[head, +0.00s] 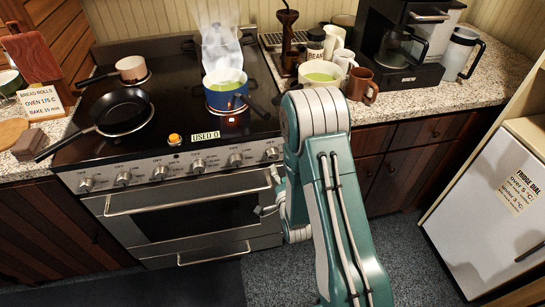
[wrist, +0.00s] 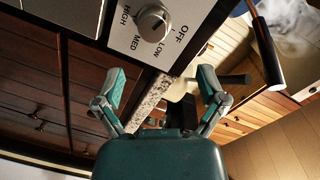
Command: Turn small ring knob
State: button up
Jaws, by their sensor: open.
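A row of several metallic knobs runs along the stove front, with the rightmost knob (head: 271,153) closest to my arm. In the wrist view one round knob (wrist: 153,23) sits on a pale plate marked OFF, LOW, MED and HIGH. No label naming its ring is readable. My gripper (wrist: 161,85) is open and empty, its two green fingers spread below the knob in that picture, apart from it. In the head view my gripper (head: 268,196) is in front of the oven's right side, partly hidden by my arm.
The stove (head: 165,105) carries a steaming blue pot (head: 226,91), a black frying pan (head: 120,108) and a small pale pan (head: 131,69). An oven handle (head: 188,191) juts out below the knobs. Mugs and a coffee maker (head: 402,50) stand right. The floor before the oven is clear.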

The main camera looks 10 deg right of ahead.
aim_at(273, 158)
jog(key=shift+m+t, duration=0.4)
jog(key=w, duration=0.3)
jog(key=w+f, duration=0.1)
jog(key=w, duration=0.2)
jog(key=w+f, duration=0.1)
jog(key=w, duration=0.2)
jog(key=shift+w, duration=0.15)
jog(key=c, duration=1.2)
